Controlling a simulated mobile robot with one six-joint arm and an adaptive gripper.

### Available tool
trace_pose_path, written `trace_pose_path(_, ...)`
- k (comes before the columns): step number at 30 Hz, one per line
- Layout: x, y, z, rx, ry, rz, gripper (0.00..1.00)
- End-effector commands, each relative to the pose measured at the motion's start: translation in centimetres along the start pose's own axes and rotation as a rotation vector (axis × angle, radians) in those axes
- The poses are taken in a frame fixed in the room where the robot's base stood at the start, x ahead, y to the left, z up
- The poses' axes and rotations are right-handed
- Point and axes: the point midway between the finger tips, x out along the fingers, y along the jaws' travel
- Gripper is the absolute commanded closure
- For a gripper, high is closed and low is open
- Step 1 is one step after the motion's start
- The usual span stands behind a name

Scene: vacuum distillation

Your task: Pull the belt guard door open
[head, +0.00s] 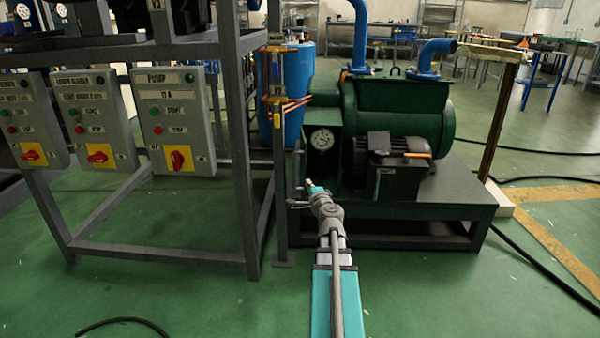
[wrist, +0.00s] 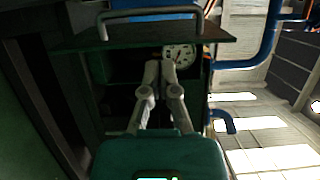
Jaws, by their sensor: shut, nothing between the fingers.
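The green pump (head: 400,105) stands on a dark base, with a round gauge (head: 322,139) on its green box-shaped housing (head: 318,165). In the wrist view a flat green panel (wrist: 95,40) with a pale bar handle (wrist: 150,14) crosses the top, and the gauge (wrist: 180,54) shows below it. I cannot tell for sure whether this panel is the belt guard door, or how far it is open. My gripper (head: 310,185) is low before the housing; its shut, empty fingers (wrist: 160,70) point toward the dark area under the panel, apart from the handle in the picture.
A grey frame (head: 250,150) with switch boxes (head: 175,120) stands to the left. A thin post with a yellow-orange fitting (head: 278,120) is close left of my gripper. The motor (head: 395,165) and black base (head: 420,205) are at right. Green floor (head: 180,290) in front is mostly clear.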

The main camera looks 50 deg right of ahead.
Motion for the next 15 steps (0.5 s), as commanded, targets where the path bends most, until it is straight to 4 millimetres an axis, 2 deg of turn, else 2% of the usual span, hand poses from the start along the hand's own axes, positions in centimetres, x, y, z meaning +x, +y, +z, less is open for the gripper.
trace_pose_path(10,0.15,0.01,0.01,-0.003,-0.001,0.001,1.0)
trace_pose_path(15,0.97,0.01,-0.02,-0.004,-0.001,0.001,1.0)
